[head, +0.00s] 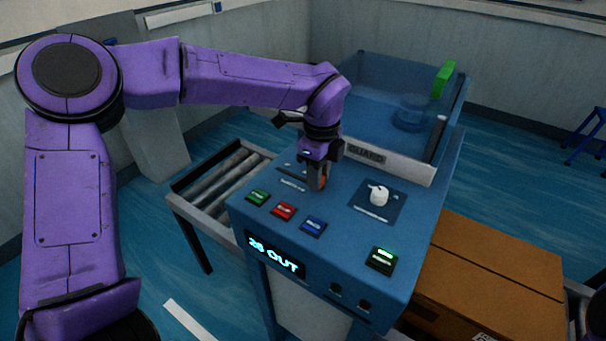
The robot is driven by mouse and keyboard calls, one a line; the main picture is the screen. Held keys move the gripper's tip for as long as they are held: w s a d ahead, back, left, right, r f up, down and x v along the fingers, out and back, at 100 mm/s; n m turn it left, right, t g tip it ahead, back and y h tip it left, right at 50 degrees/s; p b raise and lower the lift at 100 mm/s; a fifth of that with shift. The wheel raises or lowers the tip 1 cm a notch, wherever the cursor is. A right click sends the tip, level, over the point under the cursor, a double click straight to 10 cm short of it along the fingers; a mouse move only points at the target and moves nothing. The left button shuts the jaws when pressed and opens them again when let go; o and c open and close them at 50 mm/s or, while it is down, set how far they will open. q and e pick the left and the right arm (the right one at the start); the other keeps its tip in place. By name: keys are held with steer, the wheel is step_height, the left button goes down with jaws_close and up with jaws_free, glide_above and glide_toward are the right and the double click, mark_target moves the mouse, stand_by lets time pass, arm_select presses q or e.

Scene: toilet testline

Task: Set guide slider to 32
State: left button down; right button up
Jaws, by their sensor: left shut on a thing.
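The blue control box (340,225) stands in the middle of the head view. My left gripper (319,184) reaches down onto the back left part of its top. It is shut on the guide slider knob (323,183), an orange piece that shows between and beside the dark fingers. The slider track (290,176) shows only in part to the left of the gripper; the rest is hidden behind my fingers. The display (276,254) on the front face reads "26 OUT", the digits a little hard to read. My right gripper is not in view.
A clear guard (390,95) stands behind. A roller conveyor (215,185) is at left, a cardboard box (490,280) at right.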

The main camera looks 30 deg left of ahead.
arm_select(q)
steer(key=shift+d, duration=0.1)
steer(key=c, duration=0.9)
jaws_free()
steer(key=shift+c, duration=0.2)
steer(key=shift+o, duration=0.3)
steer(key=shift+d, duration=0.2)
steer(key=shift+a+r, duration=0.15)
step_height(320, 180, up, 10)
steer(key=shift+r+b, duration=0.2)
steer(key=shift+b, duration=0.25)
